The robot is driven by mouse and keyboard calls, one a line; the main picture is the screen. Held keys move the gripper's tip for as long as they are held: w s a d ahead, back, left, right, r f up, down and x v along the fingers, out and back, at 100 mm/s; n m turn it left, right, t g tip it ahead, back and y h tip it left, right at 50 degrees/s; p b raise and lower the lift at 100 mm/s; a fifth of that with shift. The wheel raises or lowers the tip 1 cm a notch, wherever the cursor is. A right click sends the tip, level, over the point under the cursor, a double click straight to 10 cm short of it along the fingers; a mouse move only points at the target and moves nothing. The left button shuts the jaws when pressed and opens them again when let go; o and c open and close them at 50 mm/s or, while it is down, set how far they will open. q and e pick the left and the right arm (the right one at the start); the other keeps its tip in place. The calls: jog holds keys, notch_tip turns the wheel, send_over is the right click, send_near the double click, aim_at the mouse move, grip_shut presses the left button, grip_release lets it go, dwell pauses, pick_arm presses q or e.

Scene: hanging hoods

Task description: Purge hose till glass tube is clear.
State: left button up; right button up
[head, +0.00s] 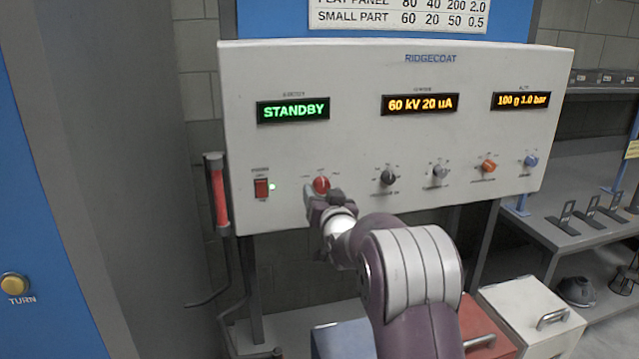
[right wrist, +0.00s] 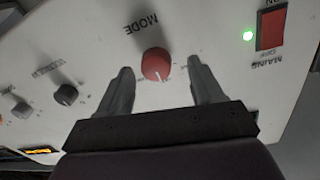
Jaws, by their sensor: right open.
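The control panel (head: 330,145) is a pale box reading STANDBY in green. Its red MODE knob (head: 321,184) also shows, upside down, in the right wrist view (right wrist: 156,64). My right gripper (head: 326,197) is at this knob; in the right wrist view its open fingers (right wrist: 160,70) stand on either side of it, with no clear contact visible. A red-filled upright tube (head: 219,195), apparently the glass tube, hangs in a bracket left of the panel. A dark hose (head: 228,262) runs below it. My left gripper is not in view.
The mains switch (head: 261,188) is beside a lit green lamp. Lidded bins (head: 530,312) stand below. A blue column with a yellow TURN button (head: 14,284) is at left.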

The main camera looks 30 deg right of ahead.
jog(key=shift+w+d+r, duration=0.15)
jog(key=shift+w+d, duration=0.2)
jog(key=shift+w, duration=0.1)
jog(key=shift+d+r, duration=0.1)
jog(key=shift+d, duration=0.2)
jog(key=shift+w+a, duration=0.15)
jog(key=shift+w, duration=0.25)
jog(key=shift+c, duration=0.3)
jog(key=shift+s, duration=0.1)
jog(key=c, duration=1)
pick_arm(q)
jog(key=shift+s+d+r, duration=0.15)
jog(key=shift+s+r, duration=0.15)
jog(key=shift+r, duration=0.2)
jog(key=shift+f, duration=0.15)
pick_arm(e)
jog(key=shift+f, duration=0.2)
